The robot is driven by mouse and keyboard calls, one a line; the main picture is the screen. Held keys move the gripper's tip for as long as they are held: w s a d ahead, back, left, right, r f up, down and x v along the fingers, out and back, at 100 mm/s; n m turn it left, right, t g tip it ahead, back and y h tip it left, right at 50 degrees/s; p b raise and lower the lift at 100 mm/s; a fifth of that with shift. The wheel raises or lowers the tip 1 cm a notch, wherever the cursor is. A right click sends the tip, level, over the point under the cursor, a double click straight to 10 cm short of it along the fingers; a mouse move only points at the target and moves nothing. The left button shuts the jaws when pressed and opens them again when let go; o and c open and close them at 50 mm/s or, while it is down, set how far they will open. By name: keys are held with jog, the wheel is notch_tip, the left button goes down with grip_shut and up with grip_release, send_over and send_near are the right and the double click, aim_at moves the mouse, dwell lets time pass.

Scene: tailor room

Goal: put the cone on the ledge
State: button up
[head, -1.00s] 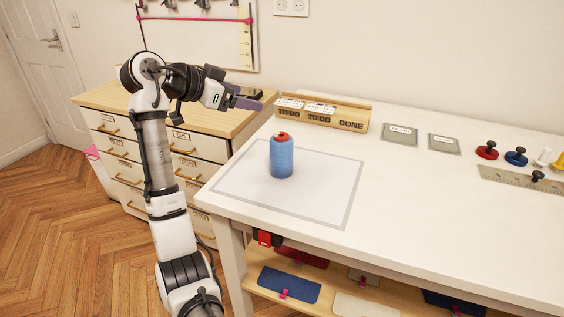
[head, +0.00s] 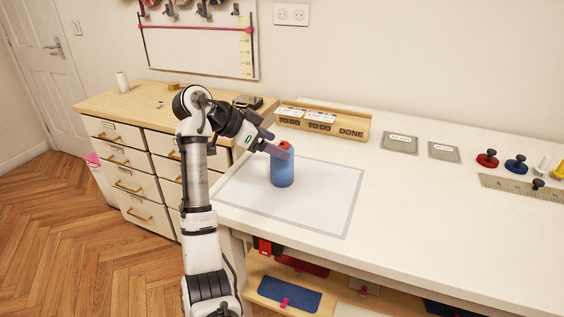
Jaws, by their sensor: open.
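A blue, nearly cylindrical spool with a red top (head: 282,170) stands upright on the pale grey-bordered mat (head: 325,205) on the white table; it looks like the cone. My gripper (head: 279,146) is open at its upper part, with the fingers overlapping the top in the picture. I cannot tell whether they touch it or stand around it. A wooden ledge (head: 362,122) at the back of the table is marked TO DO and DONE. Cards stand at its TO DO part; the DONE end is bare.
Two grey cards (head: 399,143), red (head: 487,159) and blue (head: 516,157) knobs and a ruler (head: 520,184) lie on the right of the table. The table between is clear.

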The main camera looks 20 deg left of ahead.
aim_at(277, 145)
jog(key=shift+p+x, duration=0.3)
jog(key=shift+x, duration=1.55)
jog(key=shift+a+f, duration=0.1)
jog(key=shift+f, duration=0.05)
jog(key=c, duration=1.2)
jog(key=shift+c, duration=0.2)
